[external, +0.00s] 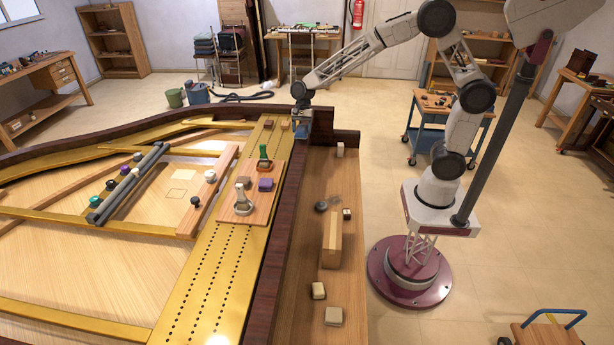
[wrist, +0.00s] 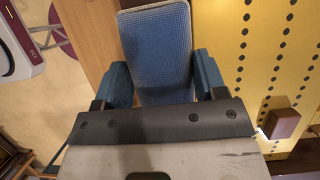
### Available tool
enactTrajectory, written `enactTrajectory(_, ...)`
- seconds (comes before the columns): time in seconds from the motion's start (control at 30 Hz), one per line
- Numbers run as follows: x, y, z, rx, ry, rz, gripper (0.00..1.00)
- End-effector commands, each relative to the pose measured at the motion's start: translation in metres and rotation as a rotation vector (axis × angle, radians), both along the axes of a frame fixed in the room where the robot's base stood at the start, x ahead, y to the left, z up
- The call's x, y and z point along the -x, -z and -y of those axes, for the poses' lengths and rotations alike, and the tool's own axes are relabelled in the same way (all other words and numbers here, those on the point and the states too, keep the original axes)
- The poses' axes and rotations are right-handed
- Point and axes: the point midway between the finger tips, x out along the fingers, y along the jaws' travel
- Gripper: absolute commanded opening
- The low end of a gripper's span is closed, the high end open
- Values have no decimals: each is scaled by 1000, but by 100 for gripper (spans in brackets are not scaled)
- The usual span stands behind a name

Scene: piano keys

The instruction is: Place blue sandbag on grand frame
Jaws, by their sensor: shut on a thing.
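The blue sandbag (wrist: 158,45) has a woven blue face and sits between the two blue-grey fingers of my gripper (wrist: 162,85) in the wrist view. My gripper is shut on it. In the external view my gripper (external: 302,116) is at the far end of the piano, at the dark rim between the gold frame and the wooden ledge. The sandbag appears there only as a small blue patch (external: 302,131). The gold grand frame (external: 215,285), with rows of dark holes, lies left of the gripper; it also shows in the wrist view (wrist: 240,55), right of the sandbag.
A wooden board (external: 252,212) with pieces on it lies on the frame. The wooden ledge (external: 298,290) right of the dark rim (external: 275,250) carries several small blocks. A brown block (wrist: 282,123) stands on the frame near my right finger in the wrist view.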

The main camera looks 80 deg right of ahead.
Motion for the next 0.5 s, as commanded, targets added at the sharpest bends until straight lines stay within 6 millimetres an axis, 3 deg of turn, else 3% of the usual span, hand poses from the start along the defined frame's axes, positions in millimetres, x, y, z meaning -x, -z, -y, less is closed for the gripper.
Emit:
enactTrajectory(0.27, -3, 0, 0, 0, 0, 1, 30)
enactTrajectory(0.5, -23, 2, 2, 0, -1, 0, 30)
